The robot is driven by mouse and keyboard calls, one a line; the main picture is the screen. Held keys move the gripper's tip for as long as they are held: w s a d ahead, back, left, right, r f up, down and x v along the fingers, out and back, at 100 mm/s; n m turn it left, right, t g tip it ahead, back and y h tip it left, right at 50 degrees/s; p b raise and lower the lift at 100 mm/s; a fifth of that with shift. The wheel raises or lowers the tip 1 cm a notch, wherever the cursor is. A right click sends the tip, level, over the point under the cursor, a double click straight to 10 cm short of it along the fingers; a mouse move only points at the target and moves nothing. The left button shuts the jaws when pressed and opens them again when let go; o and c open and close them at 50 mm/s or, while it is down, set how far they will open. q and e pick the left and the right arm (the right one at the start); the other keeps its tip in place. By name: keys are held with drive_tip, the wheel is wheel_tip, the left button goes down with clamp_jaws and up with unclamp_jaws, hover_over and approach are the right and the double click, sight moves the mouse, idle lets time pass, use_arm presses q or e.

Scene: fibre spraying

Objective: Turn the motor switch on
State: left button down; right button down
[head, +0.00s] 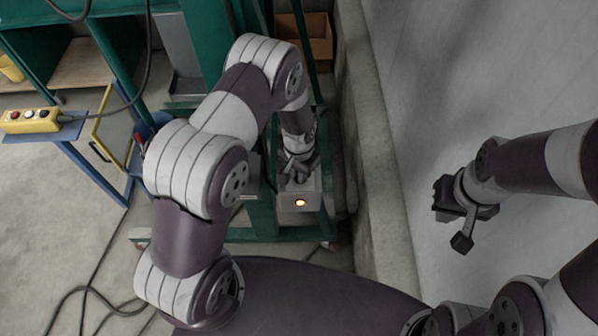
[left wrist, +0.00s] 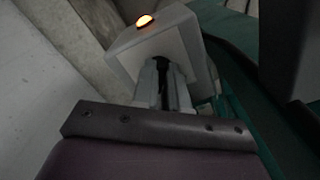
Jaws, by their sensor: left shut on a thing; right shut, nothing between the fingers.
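The motor switch box (head: 312,190) is a pale grey box on the green frame in the middle of the head view. An orange lamp (head: 300,203) glows on its front face. The box (left wrist: 185,48) and its lit lamp (left wrist: 145,20) also show at the top of the left wrist view. My left gripper (head: 296,178) is at the top of the box. In the left wrist view its fingers (left wrist: 163,85) are shut on the dark switch knob, which is mostly hidden between them. My right gripper (head: 462,240) is shut and empty, away to the right near the wall.
A concrete ledge and pale wall (head: 450,90) run close along the right of the box. Green frame posts stand behind and left of it. A yellow button box (head: 30,120) lies on a blue stand at far left. Cables lie on the floor.

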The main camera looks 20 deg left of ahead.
use_arm(q)
drive_tip(key=shift+w+r, duration=0.2)
drive_tip(key=shift+w, duration=0.05)
drive_tip(key=c, duration=1.3)
unclamp_jaws()
drive_tip(key=shift+o, duration=0.7)
drive_tip(key=shift+s+f, duration=0.1)
drive_tip(key=shift+s, duration=0.05)
wheel_tip(320, 180, up, 13)
drive_tip(key=b, duration=0.2)
drive_tip(key=shift+f, duration=0.1)
drive_tip(key=s+a+r+n, duration=0.2)
drive_tip(key=s+r, duration=0.1)
drive_tip(key=s, duration=0.4)
drive_tip(key=s+a+r+n+t, duration=0.1)
drive_tip(key=s+a+r, duration=0.2)
drive_tip(key=s, duration=0.3)
drive_tip(key=shift+s+r+n, duration=0.35)
drive_tip(key=shift+r+n, duration=0.05)
